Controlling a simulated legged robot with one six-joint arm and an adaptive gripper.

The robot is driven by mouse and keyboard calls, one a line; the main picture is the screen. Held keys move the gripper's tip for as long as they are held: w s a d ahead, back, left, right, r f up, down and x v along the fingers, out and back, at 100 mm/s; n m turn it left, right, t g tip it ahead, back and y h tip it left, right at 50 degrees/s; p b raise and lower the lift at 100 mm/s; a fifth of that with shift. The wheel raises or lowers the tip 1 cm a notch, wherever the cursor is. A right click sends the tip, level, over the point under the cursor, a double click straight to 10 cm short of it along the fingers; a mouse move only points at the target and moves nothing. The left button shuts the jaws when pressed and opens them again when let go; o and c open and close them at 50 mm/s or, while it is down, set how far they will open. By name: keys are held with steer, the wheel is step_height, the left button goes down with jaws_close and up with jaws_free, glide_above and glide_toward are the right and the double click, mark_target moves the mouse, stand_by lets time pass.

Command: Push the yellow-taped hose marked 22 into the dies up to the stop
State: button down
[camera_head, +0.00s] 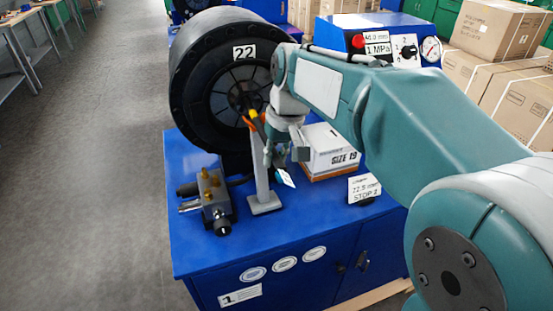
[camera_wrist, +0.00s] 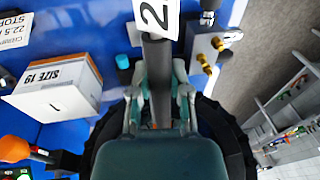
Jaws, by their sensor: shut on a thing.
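My gripper (camera_head: 283,152) is beside a grey upright stand (camera_head: 264,192) with an orange fork top, in front of the black round crimper (camera_head: 195,65) marked 22. In the wrist view my gripper (camera_wrist: 160,98) is shut on a dark hose (camera_wrist: 156,65). A white tag (camera_wrist: 157,16) at the hose's far end shows a 2; the rest of the mark is cut off. A yellow band (camera_head: 253,114) shows by the fork, in front of the dark die opening (camera_head: 240,92). My gripper's body hides part of the hose, so how deep it sits in the dies cannot be told.
On the blue bench (camera_head: 190,152) stand a brass-fitted valve block (camera_head: 213,200) at left, a white SIZE 19 box (camera_head: 333,150) right of my gripper, and a STOP sign (camera_head: 364,188). A control panel with a gauge (camera_head: 431,49) is behind. Grey floor at left is clear.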

steer(key=shift+w+a, duration=0.15)
steer(key=shift+w, duration=0.4)
steer(key=shift+r, duration=0.2)
steer(key=shift+r, duration=0.45)
steer(key=c, duration=0.5)
jaws_free()
steer(key=o, duration=0.5)
steer(key=shift+g, duration=0.3)
